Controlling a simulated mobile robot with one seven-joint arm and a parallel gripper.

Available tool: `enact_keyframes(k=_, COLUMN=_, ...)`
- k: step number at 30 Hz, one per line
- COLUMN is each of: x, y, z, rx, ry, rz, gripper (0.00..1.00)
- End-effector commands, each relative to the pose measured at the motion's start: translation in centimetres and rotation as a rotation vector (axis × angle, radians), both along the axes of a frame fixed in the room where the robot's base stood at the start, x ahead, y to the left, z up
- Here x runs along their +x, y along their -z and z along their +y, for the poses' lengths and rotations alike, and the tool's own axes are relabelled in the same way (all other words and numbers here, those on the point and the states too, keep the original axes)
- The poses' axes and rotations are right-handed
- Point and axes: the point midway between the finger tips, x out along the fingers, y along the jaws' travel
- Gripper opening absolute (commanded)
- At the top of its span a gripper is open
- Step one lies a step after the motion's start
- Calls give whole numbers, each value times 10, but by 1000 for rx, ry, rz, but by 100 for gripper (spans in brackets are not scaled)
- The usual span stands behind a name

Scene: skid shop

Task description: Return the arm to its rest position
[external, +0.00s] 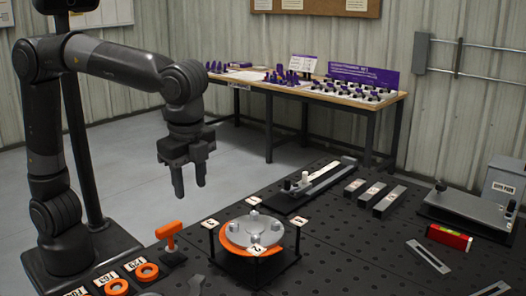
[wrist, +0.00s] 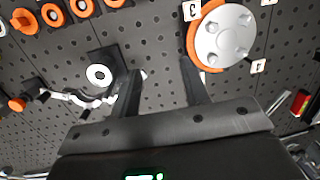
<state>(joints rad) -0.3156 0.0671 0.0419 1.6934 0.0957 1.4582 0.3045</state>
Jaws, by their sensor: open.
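My gripper (external: 189,180) hangs from my bent arm, fingers pointing down, above the dark perforated table (external: 330,240). It is open and empty, with its two fingers apart. In the external view it is up and to the left of a round silver disc on an orange ring (external: 252,233). In the wrist view, my gripper (wrist: 163,80) shows bare table between its fingers, and the silver disc (wrist: 225,36) lies beyond the right finger.
An orange T-shaped handle (external: 170,236) stands on the table near my gripper. Orange rings (external: 147,272) with labels lie at the front left. A slide rail (external: 318,184), a red box (external: 449,237) and a metal plate fixture (external: 470,212) lie to the right. A wooden bench (external: 300,88) stands behind.

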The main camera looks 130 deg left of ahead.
Motion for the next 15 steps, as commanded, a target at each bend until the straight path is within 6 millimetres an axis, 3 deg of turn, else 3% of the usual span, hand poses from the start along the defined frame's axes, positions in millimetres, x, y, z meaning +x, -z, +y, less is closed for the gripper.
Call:
enact_keyframes(k=3, x=-23, y=-6, z=-34, rx=11, ry=16, rz=-84, gripper=42)
enact_keyframes(k=8, x=-55, y=-6, z=-73, rx=15, ry=30, rz=-195, gripper=42)
enact_keyframes(k=15, x=-106, y=9, z=-124, rx=3, ry=47, rz=-361, gripper=42)
